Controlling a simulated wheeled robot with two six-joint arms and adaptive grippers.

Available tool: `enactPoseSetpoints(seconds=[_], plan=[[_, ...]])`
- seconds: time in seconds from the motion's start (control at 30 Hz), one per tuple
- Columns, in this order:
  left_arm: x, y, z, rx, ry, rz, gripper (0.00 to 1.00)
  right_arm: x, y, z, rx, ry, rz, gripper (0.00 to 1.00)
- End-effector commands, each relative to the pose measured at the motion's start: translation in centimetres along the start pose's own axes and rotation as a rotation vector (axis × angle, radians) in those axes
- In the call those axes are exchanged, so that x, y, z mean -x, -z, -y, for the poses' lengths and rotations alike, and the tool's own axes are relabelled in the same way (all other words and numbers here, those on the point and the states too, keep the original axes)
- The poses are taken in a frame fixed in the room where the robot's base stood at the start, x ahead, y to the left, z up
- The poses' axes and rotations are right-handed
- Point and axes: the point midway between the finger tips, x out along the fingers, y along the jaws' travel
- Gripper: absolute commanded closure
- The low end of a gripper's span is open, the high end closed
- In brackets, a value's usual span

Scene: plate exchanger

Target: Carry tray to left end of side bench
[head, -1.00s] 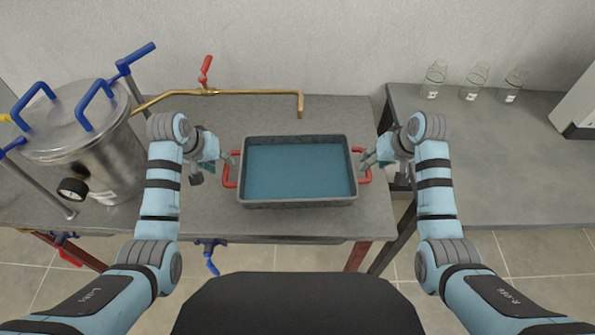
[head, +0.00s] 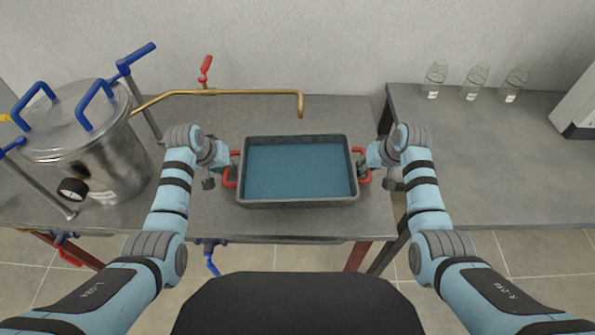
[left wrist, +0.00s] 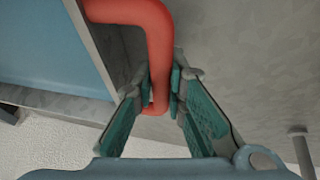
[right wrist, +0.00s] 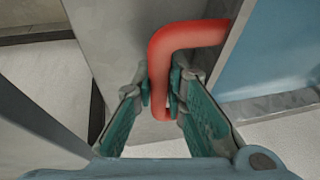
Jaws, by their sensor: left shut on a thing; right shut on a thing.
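The tray (head: 298,203) is grey with a blue inside and a red handle at each end. It sits level on the bench near its right end, under the brass spout. My left gripper (head: 229,160) is shut on the tray's left handle (left wrist: 158,45), with a finger on each side of the red bar in the left wrist view. My right gripper (head: 365,162) is shut on the right handle (right wrist: 160,62) in the same way. The side bench (head: 480,165) is on the right; its left end is bare.
Several glass bottles (head: 472,83) stand at the back of the side bench. A white machine (head: 580,110) is at its far right. A brass pipe (head: 250,92) with a red valve runs behind the tray. A steel pot (head: 100,150) stands at left. A narrow gap separates the benches.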

Motion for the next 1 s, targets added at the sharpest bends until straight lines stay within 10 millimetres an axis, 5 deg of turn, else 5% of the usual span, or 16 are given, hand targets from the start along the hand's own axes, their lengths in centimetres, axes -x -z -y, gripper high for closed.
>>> enactPoseSetpoints(seconds=[0.53,1.0], plan=[[0.4,0.2,-0.1,-0.002,-0.001,-0.003,1.0,0.4,0.2,0.1,-0.001,0.0,-0.003,1.0],[4.8,2.1,-1.0,-0.001,0.0,-0.003,1.0,4.9,2.1,1.0,-0.001,0.0,-0.003,1.0]])
